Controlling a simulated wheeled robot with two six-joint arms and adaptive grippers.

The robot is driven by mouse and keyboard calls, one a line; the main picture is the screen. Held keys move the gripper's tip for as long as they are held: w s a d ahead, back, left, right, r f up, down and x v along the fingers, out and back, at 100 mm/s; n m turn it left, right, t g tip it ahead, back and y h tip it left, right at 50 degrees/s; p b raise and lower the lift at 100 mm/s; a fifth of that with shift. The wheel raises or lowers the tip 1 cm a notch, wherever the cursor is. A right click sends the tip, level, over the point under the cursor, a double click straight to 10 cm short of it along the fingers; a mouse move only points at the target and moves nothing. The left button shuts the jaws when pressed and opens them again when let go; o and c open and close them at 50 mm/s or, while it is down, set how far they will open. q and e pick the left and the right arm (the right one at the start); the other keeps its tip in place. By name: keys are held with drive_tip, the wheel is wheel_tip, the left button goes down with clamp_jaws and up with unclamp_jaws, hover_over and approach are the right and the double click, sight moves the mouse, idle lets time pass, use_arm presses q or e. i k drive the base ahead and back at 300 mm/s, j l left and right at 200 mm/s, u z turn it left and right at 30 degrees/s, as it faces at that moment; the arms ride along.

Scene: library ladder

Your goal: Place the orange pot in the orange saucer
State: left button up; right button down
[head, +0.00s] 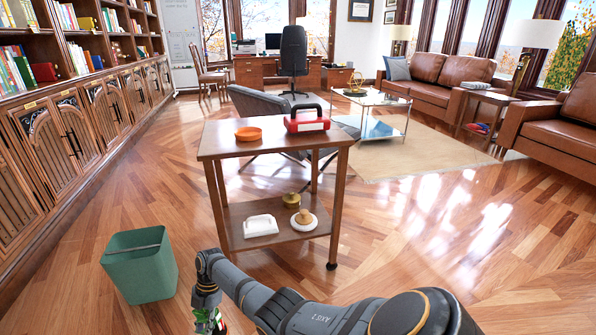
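A low round orange dish (248,134), which looks like the orange saucer, sits on the left part of the wooden cart's top (225,143). I cannot make out a separate orange pot. My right arm comes in from the lower right, and its gripper (208,318) points down at the bottom edge, in front of the cart and right of the green bin. Green and red bits show at its fingers; I cannot tell whether it holds anything. My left gripper is not in view.
A red case (307,121) stands on the cart top, right of the dish. The lower shelf holds a white dish (260,226), a brass pot (291,200) and a tan object on a white plate (304,217). A green bin (140,272) stands at the left. Wood floor is open at right.

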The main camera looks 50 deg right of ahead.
sight(249, 134)
drive_tip(key=i+z, duration=0.1)
drive_tip(key=z, duration=0.8)
drive_tip(key=i+j+z, duration=0.1)
drive_tip(key=z, duration=0.3)
